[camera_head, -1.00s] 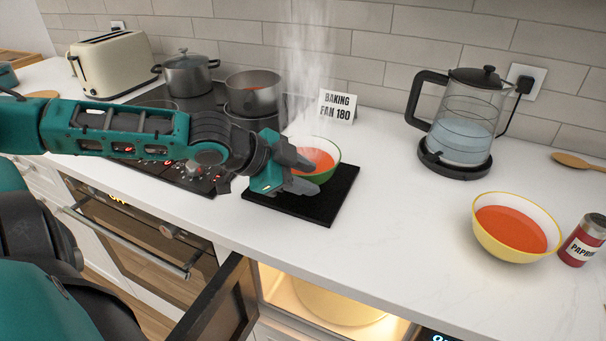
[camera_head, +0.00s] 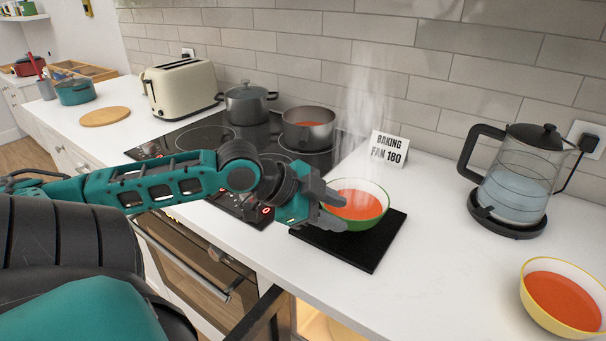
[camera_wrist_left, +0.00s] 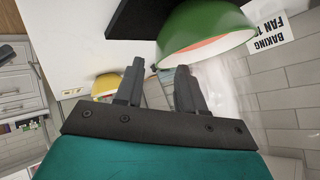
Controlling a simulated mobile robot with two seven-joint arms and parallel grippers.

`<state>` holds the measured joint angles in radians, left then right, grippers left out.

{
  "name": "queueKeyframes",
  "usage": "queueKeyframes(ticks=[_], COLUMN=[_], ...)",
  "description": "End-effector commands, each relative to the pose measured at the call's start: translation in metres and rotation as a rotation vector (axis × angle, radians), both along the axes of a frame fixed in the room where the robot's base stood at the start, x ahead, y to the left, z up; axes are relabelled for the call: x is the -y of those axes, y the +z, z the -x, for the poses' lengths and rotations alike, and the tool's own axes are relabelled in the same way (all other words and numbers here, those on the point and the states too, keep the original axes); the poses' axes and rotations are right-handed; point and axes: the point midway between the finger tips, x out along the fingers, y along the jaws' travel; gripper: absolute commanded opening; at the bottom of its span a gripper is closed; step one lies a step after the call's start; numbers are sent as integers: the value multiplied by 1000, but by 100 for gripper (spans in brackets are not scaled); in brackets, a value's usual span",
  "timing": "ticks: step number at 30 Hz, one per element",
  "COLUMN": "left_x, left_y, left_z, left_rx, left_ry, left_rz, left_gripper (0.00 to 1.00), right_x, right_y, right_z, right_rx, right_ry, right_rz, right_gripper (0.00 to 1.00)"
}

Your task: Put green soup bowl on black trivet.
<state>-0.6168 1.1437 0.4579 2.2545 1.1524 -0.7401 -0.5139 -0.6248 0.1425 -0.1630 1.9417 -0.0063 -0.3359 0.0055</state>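The green soup bowl (camera_head: 372,223), with orange-red soup and steam above it, stands upright on the black trivet (camera_head: 377,254). In the left wrist view the bowl (camera_wrist_left: 212,22) is at the top, with the dark trivet (camera_wrist_left: 135,16) beside it. My left gripper (camera_head: 334,206) is at the bowl's left side, close to its wall. In the left wrist view its two fingers (camera_wrist_left: 160,82) are apart with nothing held between them. Whether a finger still touches the bowl is hard to tell. My right gripper is not in view.
A hob with pots (camera_head: 309,130) lies left of the trivet. A sign (camera_head: 389,149) stands behind it. A glass kettle (camera_head: 516,184) and a yellow bowl of soup (camera_head: 562,298) are to the right. Counter between trivet and yellow bowl is clear.

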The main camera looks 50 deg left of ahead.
Motion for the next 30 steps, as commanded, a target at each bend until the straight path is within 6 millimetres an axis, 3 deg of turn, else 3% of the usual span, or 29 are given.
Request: queueKeyframes(ticks=[15, 30], left_x=[-20, -22], left_y=[38, 43], left_z=[44, 49], left_rx=[0, 0], left_ry=[3, 1], left_rz=[3, 1], left_gripper=[39, 39], right_x=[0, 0], right_y=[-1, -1], right_z=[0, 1], right_rx=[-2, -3], right_ry=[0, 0], right_rz=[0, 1], right_gripper=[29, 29])
